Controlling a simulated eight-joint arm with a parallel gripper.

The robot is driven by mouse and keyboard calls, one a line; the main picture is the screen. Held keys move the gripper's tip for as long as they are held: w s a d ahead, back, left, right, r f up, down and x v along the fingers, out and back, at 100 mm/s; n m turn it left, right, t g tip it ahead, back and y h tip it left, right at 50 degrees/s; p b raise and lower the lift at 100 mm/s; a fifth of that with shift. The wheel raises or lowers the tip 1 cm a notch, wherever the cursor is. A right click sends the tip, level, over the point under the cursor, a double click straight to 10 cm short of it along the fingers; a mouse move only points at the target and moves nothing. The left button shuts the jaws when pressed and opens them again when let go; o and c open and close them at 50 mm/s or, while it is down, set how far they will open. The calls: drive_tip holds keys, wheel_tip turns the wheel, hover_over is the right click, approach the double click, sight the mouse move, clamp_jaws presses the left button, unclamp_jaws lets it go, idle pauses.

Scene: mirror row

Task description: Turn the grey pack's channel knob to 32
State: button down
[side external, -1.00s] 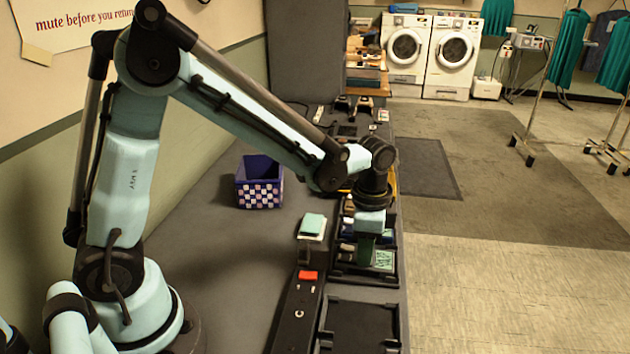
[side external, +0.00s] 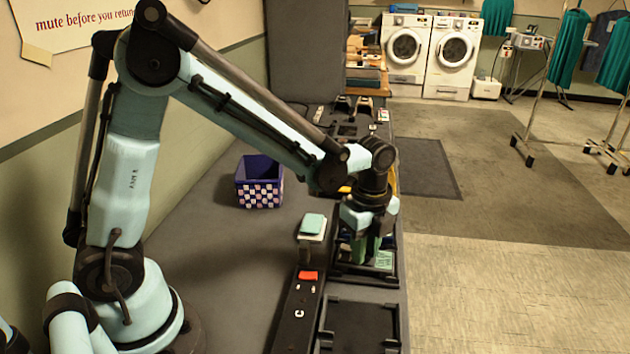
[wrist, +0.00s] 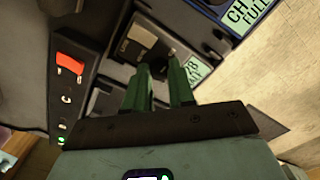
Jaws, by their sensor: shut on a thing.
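The grey pack (wrist: 146,32) lies under my gripper in the wrist view, with a pale green label (wrist: 196,72) whose text I cannot fully read. My gripper (wrist: 158,68) points down at it, its green fingers shut on the pack's small dark knob, which is mostly hidden between the fingertips. The knob's setting cannot be read. In the side external view my gripper (side external: 366,250) is low over the dark tray (side external: 362,281), and its fingers and the arm hide most of the pack.
A blue pack (wrist: 208,8) with a "CH" and "FULL" label lies beside the grey one. A dark strip with a red switch (side external: 308,275) runs alongside the tray. An empty dark tray (side external: 362,325) is nearer the camera. A checkered blue basket (side external: 259,183) stands to the left.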

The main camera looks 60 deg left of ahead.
drive_tip(key=shift+m, duration=2.3)
drive_tip(key=c, duration=0.9)
unclamp_jaws()
drive_tip(key=shift+c, duration=0.2)
wheel_tip(320, 180, up, 12)
drive_tip(key=shift+r, duration=0.1)
